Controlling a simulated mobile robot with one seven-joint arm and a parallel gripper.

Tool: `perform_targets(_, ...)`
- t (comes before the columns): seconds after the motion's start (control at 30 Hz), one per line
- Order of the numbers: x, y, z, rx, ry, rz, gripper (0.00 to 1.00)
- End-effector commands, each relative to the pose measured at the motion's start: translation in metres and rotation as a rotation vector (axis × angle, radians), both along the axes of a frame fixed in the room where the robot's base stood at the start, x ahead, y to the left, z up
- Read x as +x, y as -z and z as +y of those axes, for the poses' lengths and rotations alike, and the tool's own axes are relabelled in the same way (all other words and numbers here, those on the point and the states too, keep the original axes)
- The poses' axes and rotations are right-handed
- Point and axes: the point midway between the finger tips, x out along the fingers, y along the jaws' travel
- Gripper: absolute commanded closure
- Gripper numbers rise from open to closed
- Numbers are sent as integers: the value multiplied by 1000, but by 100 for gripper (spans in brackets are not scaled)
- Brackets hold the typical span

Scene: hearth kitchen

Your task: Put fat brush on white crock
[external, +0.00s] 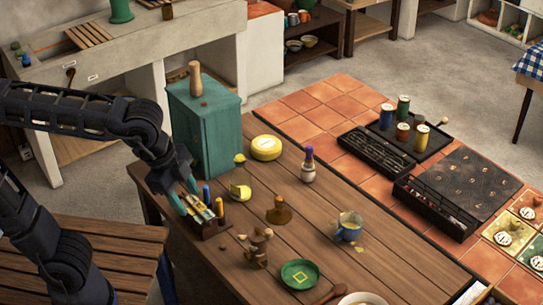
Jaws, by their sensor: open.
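My gripper (193,206), with teal fingertips, is open at the left end of the wooden table. It is over or beside a small dark rack (208,231) that holds several slim upright pieces, among them a blue one (206,195) and an orange one (219,208). I cannot tell whether the fingers touch any of them. I cannot tell which piece is the fat brush; a brown upright item with a wide amber base (278,212) stands to the right. A round white vessel (380,301), possibly the white crock, is cut off by the bottom edge.
A teal cabinet (205,125) stands behind my gripper.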

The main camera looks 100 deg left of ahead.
Motion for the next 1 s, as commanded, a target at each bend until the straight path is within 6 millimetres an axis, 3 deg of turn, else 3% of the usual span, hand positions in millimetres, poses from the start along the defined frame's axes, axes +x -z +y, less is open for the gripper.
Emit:
perform_targets(0.2, -64, 29, -33, -84, -131, -53, 54)
perform_targets(0.4, -101, 54, -48, -147, -221, -80, 54)
perform_targets(0.6, -113, 62, -52, -169, -252, -87, 54)
perform_targets(1.0, -112, 62, -51, -169, -253, -87, 54)
